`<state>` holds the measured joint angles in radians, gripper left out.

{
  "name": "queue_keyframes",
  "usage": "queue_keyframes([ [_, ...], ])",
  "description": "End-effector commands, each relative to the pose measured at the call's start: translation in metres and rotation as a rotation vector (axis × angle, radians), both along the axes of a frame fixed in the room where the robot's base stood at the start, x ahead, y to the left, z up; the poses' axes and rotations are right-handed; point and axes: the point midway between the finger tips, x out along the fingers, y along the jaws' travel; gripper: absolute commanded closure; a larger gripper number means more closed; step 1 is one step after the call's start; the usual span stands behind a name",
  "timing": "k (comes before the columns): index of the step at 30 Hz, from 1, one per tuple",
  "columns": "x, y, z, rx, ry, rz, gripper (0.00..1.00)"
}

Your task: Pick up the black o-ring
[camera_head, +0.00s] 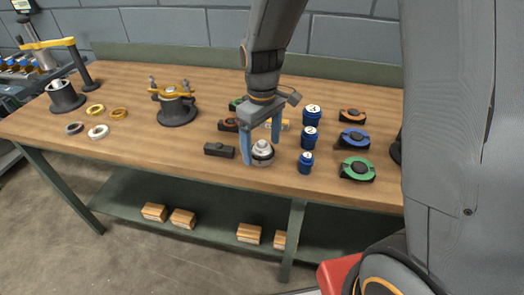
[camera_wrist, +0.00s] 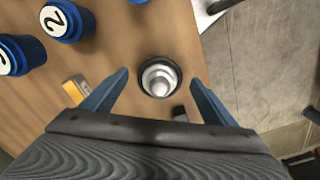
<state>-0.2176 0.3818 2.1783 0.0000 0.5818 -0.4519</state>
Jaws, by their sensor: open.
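A black ring (camera_wrist: 146,91) lies around the lower part of a silver stepped, domed piece (camera_wrist: 160,77) in the wrist view. In the head view the silver piece (camera_head: 262,147) stands near the table's front edge with a dark band at its base. My gripper (camera_wrist: 158,78) is open, with its blue fingers to either side of the silver piece and ring, apart from them in the wrist view. In the head view my gripper (camera_head: 261,150) points down over the piece. The height of the fingertips above the table is hard to tell.
Blue numbered canisters (camera_head: 309,138) stand just right of my gripper, and a black block (camera_head: 219,150) lies to its left. Green, blue and orange clamp-like parts (camera_head: 357,168) sit farther right. A dark grey ring (camera_head: 74,128) lies among other rings at the left of the wooden table (camera_head: 140,150).

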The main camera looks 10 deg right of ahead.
Motion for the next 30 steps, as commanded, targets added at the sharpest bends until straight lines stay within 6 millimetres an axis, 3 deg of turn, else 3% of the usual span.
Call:
queue_keyframes([
  [11,0.0,0.0,-0.0016,0.0,0.0,0.0,0.2],
  [19,0.0,0.0,-0.0015,0.0,0.0,0.0,0.63],
  [30,0.0005,0.0,0.0005,0.0,-0.001,0.0,0.67],
])
